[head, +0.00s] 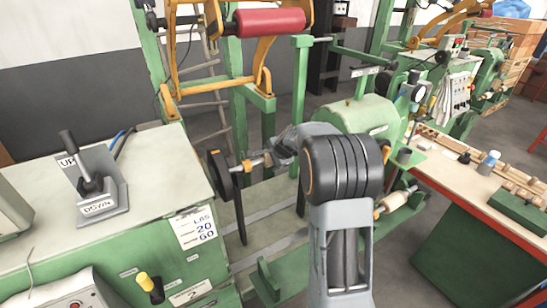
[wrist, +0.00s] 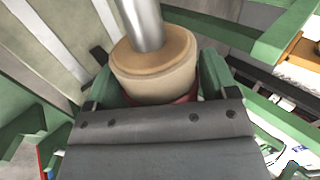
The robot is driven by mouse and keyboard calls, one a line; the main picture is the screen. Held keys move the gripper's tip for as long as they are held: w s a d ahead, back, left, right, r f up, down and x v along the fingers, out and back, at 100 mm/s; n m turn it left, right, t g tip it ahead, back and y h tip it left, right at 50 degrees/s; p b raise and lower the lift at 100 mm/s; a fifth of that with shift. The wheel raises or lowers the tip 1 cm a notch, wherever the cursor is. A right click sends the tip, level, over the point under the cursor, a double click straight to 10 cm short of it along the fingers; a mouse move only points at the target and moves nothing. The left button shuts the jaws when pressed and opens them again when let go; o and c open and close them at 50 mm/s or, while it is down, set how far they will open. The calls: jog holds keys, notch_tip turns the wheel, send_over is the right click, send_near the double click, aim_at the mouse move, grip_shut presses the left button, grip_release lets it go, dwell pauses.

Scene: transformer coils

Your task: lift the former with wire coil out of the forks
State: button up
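In the wrist view the former (wrist: 155,82) shows as a cream cylinder with a tan end face, and a bright metal shaft (wrist: 142,25) stands out of that face. A strip of red coil (wrist: 188,99) shows beneath its flange. My gripper (wrist: 158,98) is right at the former; its grey palm hides the lower part of the coil. Green parts stand on both sides of the former, and I cannot tell whether fingers grip it. In the head view my gripper (head: 283,147) is by a shaft with a tan piece (head: 250,163); my arm hides much there.
A dark disc (head: 222,175) stands left of my gripper. A red roll (head: 270,22) sits in an orange frame (head: 262,80) behind. A green console (head: 120,195) is at left, a workbench (head: 475,180) with small parts at right. Green machine bars surround the former.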

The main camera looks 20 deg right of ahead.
jog(key=c, duration=1)
jog(key=shift+r, duration=0.1)
jog(key=shift+r, duration=0.1)
